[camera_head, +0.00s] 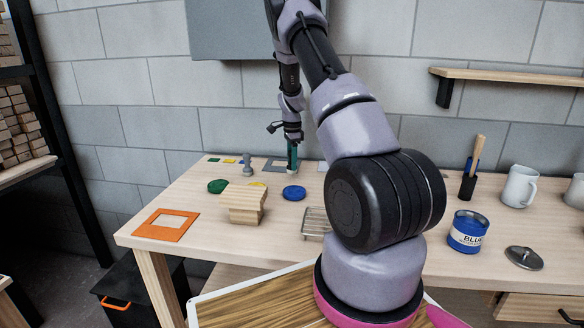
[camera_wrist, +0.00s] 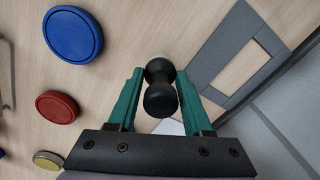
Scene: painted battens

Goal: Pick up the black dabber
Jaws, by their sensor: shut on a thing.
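The black dabber (camera_wrist: 160,100) shows in the wrist view as a rounded black knob with a narrow waist. It is between the two teal fingers of my gripper (camera_wrist: 160,73), which is shut on it. In the head view my gripper (camera_head: 292,160) points down at the back of the wooden table (camera_head: 190,200), behind the blue disc. The dabber is hard to make out there, and I cannot tell whether it touches the table.
A grey frame (camera_wrist: 220,85) lies beside the gripper. A blue disc (camera_head: 294,193), green disc (camera_head: 217,186), grey peg-like piece (camera_head: 247,163), wooden block stand (camera_head: 243,201) and wire rack (camera_head: 315,222) are around it. A blue paint can (camera_head: 468,232) stands right of my arm.

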